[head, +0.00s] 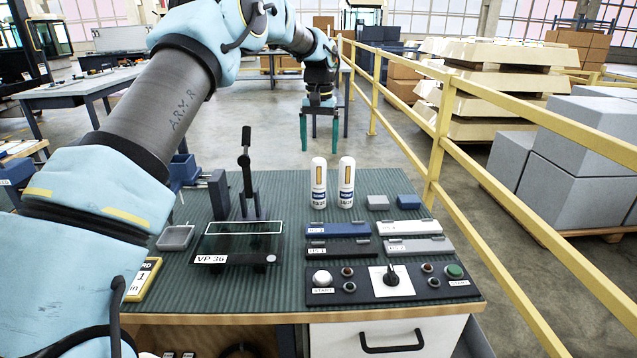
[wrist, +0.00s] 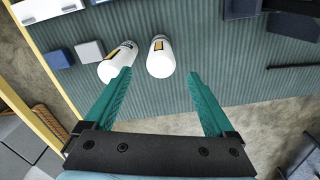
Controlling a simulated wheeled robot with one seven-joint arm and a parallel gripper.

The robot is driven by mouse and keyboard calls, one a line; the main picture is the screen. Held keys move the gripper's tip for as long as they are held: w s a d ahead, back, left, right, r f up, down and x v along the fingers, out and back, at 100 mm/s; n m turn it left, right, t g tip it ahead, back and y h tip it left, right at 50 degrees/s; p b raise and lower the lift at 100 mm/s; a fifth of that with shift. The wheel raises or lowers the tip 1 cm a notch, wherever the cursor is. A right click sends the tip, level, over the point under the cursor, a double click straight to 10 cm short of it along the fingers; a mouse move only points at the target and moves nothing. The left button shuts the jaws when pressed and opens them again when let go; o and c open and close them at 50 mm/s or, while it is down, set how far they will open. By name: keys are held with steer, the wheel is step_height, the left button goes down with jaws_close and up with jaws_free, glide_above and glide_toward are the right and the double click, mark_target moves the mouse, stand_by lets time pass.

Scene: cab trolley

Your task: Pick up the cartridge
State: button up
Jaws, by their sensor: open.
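Two white cartridges with dark and yellow labels stand upright side by side at the back of the green ribbed bench top: a left cartridge (head: 318,183) and a right cartridge (head: 346,183). In the wrist view, one cartridge (wrist: 160,57) lies ahead between the lines of the fingers, and the other cartridge (wrist: 117,60) is beside the left fingertip, partly overlapped by it. My gripper (head: 318,132) is open and empty, pointing down above and behind the cartridges in the head view. Its green fingers (wrist: 160,85) are spread wide in the wrist view. Contact with the cartridges is not visible.
A control panel (head: 392,281) with buttons and a knob sits at the bench front. Flat cases, including a blue one (head: 338,229), lie between. A dark lever stand (head: 247,180) rises left of the cartridges. A yellow railing (head: 437,150) runs along the right.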

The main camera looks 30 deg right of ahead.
mark_target(319, 160)
steer(key=shift+f+p, duration=1.1)
steer(key=shift+f, duration=1.6)
steer(key=shift+c, duration=0.3)
jaws_close()
